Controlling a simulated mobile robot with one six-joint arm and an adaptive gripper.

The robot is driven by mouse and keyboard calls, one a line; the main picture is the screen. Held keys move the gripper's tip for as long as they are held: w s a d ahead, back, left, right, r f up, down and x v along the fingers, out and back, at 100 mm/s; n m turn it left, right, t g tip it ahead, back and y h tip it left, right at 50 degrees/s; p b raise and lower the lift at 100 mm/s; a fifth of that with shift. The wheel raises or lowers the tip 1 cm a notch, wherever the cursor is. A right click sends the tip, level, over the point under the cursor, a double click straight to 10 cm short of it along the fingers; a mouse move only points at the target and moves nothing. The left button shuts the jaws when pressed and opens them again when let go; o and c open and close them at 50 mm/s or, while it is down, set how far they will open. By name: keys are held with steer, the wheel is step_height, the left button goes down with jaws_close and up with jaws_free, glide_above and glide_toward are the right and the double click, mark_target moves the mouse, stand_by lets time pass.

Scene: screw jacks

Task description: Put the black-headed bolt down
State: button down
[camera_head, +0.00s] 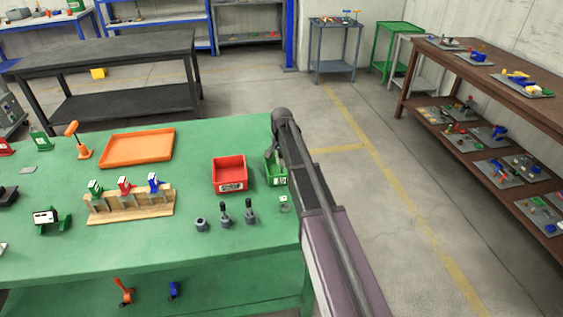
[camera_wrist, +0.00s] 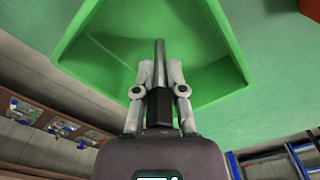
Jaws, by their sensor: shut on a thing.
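My gripper (camera_wrist: 158,92) is shut on the black-headed bolt (camera_wrist: 158,110). In the wrist view the black head sits between the two fingers, and the grey shank points away from the gripper over the green bin (camera_wrist: 215,45). The head view shows my gripper (camera_head: 272,155) at the green bin (camera_head: 280,181), near the right edge of the green table. My arm and gripper partly cover this bin, and I cannot tell whether the bolt touches its floor.
A red bin (camera_head: 229,174) stands just left of the green bin. Dark jack parts (camera_head: 225,214) stand in front of it. An orange tray (camera_head: 137,148) and a wooden rack (camera_head: 130,206) are further left on the green table (camera_head: 120,250). Its right edge is close.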

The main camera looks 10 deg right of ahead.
steer(key=shift+f, duration=0.1)
steer(key=c, duration=1.1)
jaws_free()
steer(key=shift+c, duration=0.2)
steer(key=o, duration=0.4)
steer(key=shift+o, duration=0.2)
step_height(320, 180, up, 12)
steer(key=p, duration=1.2)
steer(key=s+n, duration=0.7)
steer(key=s, duration=2.2)
